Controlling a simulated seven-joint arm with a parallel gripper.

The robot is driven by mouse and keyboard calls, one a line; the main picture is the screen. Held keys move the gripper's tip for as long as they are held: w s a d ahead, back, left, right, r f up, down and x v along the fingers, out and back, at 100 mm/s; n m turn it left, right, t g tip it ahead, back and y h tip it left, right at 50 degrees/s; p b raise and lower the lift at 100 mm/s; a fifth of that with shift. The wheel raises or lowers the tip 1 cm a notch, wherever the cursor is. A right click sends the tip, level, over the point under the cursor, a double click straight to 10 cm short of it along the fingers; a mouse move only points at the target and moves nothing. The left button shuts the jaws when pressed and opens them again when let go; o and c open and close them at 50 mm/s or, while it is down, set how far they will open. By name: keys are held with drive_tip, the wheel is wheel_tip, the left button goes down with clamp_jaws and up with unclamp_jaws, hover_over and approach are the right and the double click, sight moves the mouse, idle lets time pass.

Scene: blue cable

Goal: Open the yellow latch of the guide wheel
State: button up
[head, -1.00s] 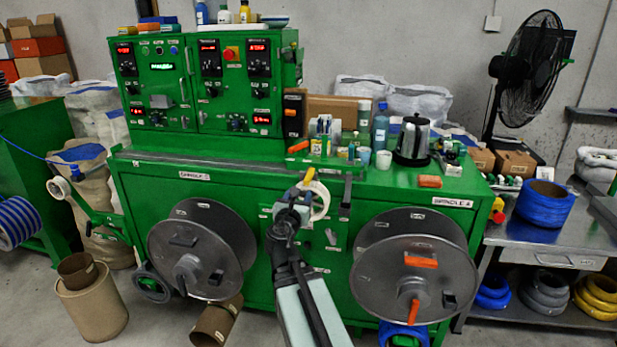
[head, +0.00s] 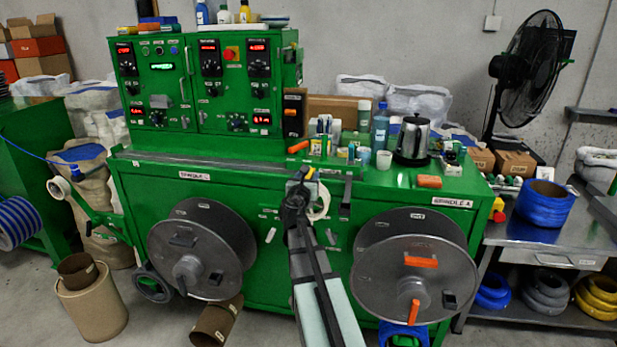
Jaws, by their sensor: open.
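The guide wheel (head: 322,202) is a pale ring on the front of the green machine, between the two large grey reels. My arm and gripper hide its left part. A small yellow piece, which looks like the latch (head: 312,173), shows just above the wheel. My gripper (head: 303,178) is open at the end of my arm, right beside or in front of the yellow piece. I cannot tell whether they touch. The fingers are small and dark, and nothing is seen held between them.
Grey reels stand left (head: 202,248) and right (head: 415,270) of my arm. Above is the machine's green top (head: 230,165) with a metal kettle (head: 412,140), bottles and cups. A steel table (head: 540,240) with a blue cable coil (head: 545,203) is at the right.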

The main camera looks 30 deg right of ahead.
drive_tip(key=shift+w+d, duration=0.4)
drive_tip(key=shift+d, duration=0.05)
drive_tip(key=shift+c, duration=0.2)
clamp_jaws()
